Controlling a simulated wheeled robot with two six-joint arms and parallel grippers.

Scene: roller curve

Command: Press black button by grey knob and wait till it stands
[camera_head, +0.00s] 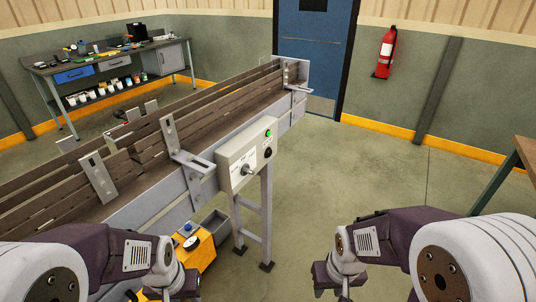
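A pale control box (247,156) is mounted on the near side of the conveyor. It carries a grey knob (248,170) at its lower middle. A green button (268,133) is at its upper right, with a black button (267,153) below it. My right gripper (333,281) is at the lower middle right, apart from the box and nearer to me. My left gripper (178,290) is at the bottom edge, partly cut off, below the conveyor. Neither gripper touches the box. The finger gaps are not clear in this view.
The conveyor (136,209) with brown slats runs from lower left to upper middle. Grey legs (267,220) stand under the box. A yellow cart (202,250) and grey bin (215,224) are below. Floor on the right is clear, up to a table (526,150) at the edge.

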